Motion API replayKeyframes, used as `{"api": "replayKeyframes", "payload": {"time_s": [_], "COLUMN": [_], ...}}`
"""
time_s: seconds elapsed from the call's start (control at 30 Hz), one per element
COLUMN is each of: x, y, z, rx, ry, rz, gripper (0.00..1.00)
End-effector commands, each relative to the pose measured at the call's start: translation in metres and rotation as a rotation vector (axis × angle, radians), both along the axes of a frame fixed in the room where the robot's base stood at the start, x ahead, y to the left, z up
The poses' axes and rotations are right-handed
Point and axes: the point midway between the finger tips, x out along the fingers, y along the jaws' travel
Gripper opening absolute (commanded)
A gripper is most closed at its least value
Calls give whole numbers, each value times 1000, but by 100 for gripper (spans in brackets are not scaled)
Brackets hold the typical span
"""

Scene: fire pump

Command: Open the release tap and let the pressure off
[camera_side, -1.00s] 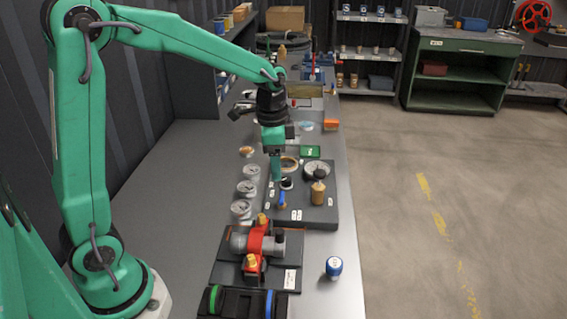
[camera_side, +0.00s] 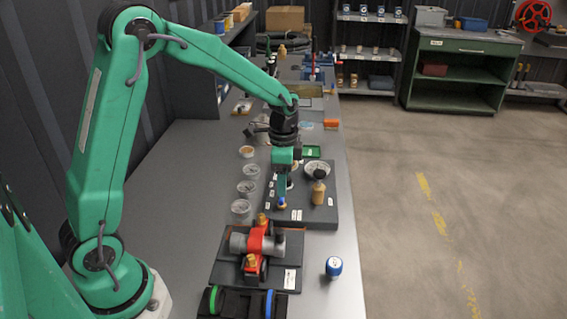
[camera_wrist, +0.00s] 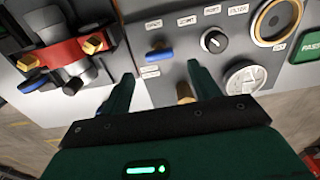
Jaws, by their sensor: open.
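A small blue lever (camera_side: 282,203), which looks like the release tap, sits on the dark grey panel (camera_side: 300,213). In the wrist view the blue lever (camera_wrist: 158,54) lies crosswise in the picture beside printed labels, ahead of my fingertips. My gripper (camera_side: 283,187) is above the panel, pointing down, close to the lever. In the wrist view my gripper (camera_wrist: 160,78) is open, its two green fingers apart and nothing held. I cannot tell whether a finger touches the lever. The gauge (camera_wrist: 245,78) is on the panel; its reading is too small to tell.
A black knob (camera_wrist: 213,40) and a brass ring (camera_wrist: 277,22) are near the lever. A brass-coloured upright part (camera_side: 319,193) stands right of my gripper. A red and grey pump (camera_side: 258,243) lies in front. Round clear pots (camera_side: 241,208) line the left.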

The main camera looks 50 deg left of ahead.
Motion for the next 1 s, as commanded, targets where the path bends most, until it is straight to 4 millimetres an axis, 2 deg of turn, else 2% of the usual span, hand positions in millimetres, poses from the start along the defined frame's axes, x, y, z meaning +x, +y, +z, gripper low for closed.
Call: {"api": "replayKeyframes", "payload": {"time_s": [0.1, 0.33, 0.5, 0.77, 0.87, 1.0], "x": [-1, 0, 0, 0, 0, 0], "y": [0, 0, 0, 0, 0, 0], "z": [-16, -40, -48, -48, -48, -48], "rx": [-1, 0, 0, 0, 0, 0], "ry": [4, 3, 0, 0, 0, 0], "rz": [0, 0, 0, 0, 0, 0], "gripper": [62, 62, 62, 62, 46, 19]}}
